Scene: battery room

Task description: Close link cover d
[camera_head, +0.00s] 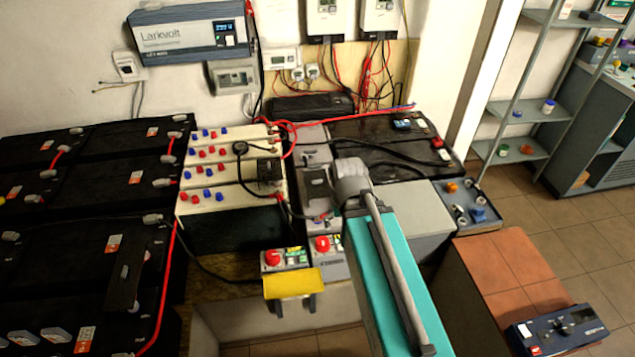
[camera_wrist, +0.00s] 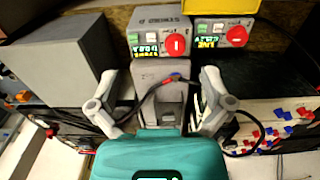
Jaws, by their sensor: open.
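No label for link cover d is readable, so I cannot tell which part it is. My gripper (camera_wrist: 160,78) is open in the wrist view, one finger on each side of a narrow grey upright piece (camera_wrist: 160,76) with a dark slot and a red and blue cable end. I see no contact with it. In the head view, my gripper (camera_head: 350,180) is over the right side of a grey unit with a dark lid-like part (camera_head: 318,188). Its fingertips are hidden there. A dark flap-like bar (camera_head: 125,275) sits on the front left black battery.
Two boxes with red buttons (camera_head: 277,258) (camera_head: 325,245) stand at the front edge by a yellow piece (camera_head: 292,284). A cream battery bank (camera_head: 222,205) with red and blue caps is left, a grey box (camera_head: 415,220) right. Red and black cables cross behind.

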